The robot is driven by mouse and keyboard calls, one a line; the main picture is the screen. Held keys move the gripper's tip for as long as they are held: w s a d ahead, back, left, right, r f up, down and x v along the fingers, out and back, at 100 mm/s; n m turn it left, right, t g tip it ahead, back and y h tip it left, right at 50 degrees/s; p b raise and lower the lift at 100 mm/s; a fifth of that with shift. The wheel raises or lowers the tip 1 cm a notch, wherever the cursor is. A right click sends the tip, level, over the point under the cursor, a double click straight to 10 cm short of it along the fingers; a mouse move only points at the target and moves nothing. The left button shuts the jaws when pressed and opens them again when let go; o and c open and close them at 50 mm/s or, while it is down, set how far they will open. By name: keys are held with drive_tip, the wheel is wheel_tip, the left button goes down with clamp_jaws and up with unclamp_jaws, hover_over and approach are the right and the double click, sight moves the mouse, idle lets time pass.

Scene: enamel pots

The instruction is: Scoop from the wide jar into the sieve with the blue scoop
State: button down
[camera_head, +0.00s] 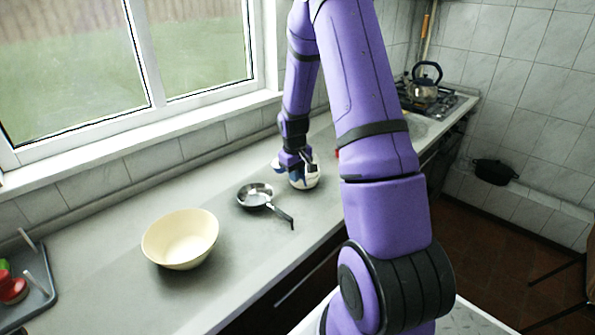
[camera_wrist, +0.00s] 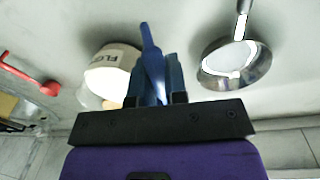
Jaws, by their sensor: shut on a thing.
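A blue scoop (camera_wrist: 151,58) is held in my gripper (camera_wrist: 156,92); my gripper also shows in the head view (camera_head: 296,163). The wide white jar (camera_wrist: 110,62) has dark lettering and lies just left of the scoop in the wrist view; in the head view the jar (camera_head: 309,178) is partly hidden behind my gripper. I cannot tell whether the scoop touches it. A shiny round metal vessel with a long handle, likely the sieve (camera_wrist: 238,66), is to the right in the wrist view; it also shows in the head view (camera_head: 254,194). No mesh is clear.
A cream bowl (camera_head: 181,239) stands at the front left of the counter (camera_head: 110,280). A grey tray (camera_head: 37,297) with a red item is at the far left. A red ladle (camera_wrist: 40,82) lies left in the wrist view. A kettle (camera_head: 424,88) sits on the stove behind.

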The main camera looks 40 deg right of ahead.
drive_tip(key=shift+a+f+h, duration=0.25)
drive_tip(key=shift+a+f, duration=0.05)
drive_tip(key=shift+f, duration=0.5)
drive_tip(key=shift+a+f+h, duration=0.25)
drive_tip(key=shift+a+f, duration=0.05)
drive_tip(key=shift+f, duration=0.45)
drive_tip(key=a+h, duration=0.2)
drive_tip(key=h, duration=0.2)
drive_tip(key=a+r+h, duration=0.1)
drive_tip(key=a+h, duration=0.2)
drive_tip(key=h, duration=0.2)
drive_tip(key=a+g+h, duration=0.1)
drive_tip(key=a+h, duration=0.1)
drive_tip(key=h, duration=0.2)
drive_tip(key=shift+w+a+r+h, duration=0.3)
drive_tip(key=shift+a+r, duration=0.05)
drive_tip(key=shift+a, duration=0.05)
drive_tip(key=shift+r, duration=0.15)
drive_tip(key=shift+a+r+h, duration=0.25)
drive_tip(key=shift+r+h, duration=0.45)
drive_tip(key=shift+h, duration=0.3)
drive_tip(key=shift+a+r+h, duration=0.1)
drive_tip(key=shift+r+h, duration=0.3)
drive_tip(key=shift+r, duration=0.25)
